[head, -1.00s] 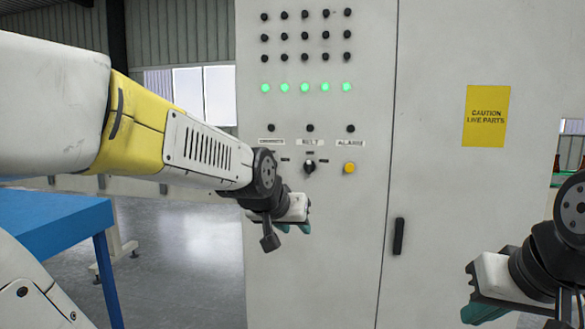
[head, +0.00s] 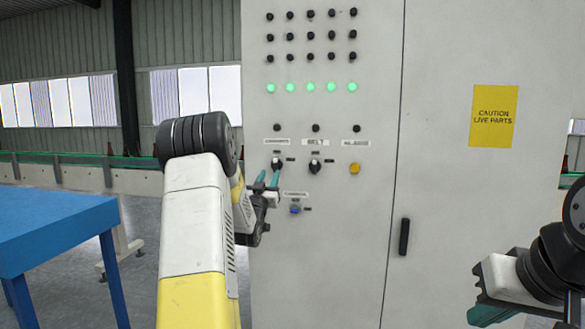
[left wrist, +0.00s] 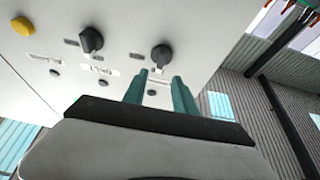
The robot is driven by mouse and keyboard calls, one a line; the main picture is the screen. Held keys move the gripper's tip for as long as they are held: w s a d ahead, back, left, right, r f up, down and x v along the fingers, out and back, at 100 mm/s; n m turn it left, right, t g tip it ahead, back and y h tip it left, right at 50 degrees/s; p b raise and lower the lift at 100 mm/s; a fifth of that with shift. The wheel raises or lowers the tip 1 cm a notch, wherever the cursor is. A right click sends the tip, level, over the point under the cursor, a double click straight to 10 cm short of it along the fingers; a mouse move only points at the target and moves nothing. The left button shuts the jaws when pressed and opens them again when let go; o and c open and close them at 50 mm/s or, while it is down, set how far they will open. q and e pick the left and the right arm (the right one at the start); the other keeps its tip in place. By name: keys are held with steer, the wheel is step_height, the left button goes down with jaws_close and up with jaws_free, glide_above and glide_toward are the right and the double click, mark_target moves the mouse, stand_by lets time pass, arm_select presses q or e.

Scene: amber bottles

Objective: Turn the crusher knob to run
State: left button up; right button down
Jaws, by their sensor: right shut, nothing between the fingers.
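The grey control cabinet (head: 330,240) carries a black left knob (head: 277,163), which also shows in the left wrist view (left wrist: 162,57). The label above it is too blurred to read surely, so I cannot confirm it is the crusher knob. My left gripper (head: 267,180) is at this knob, its teal fingers apart. In the left wrist view the open fingers (left wrist: 160,86) point at the knob, the tips just short of it or at its edge; contact is unclear. The knob's pointer position is too small to read. My right gripper (head: 478,298) is shut and empty, at lower right.
The belt knob (head: 315,166) and a yellow button (head: 355,168) sit to the right. A blue control (head: 295,209) is below. Five green lamps (head: 311,87) glow above. A door handle (head: 404,236) sticks out. A blue table (head: 55,225) stands left.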

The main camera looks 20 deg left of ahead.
mark_target(275, 164)
arm_select(q)
steer(key=x, duration=0.6)
steer(key=shift+w+r, duration=0.1)
steer(key=shift+w, duration=0.05)
steer(key=shift+c, duration=0.2)
jaws_close()
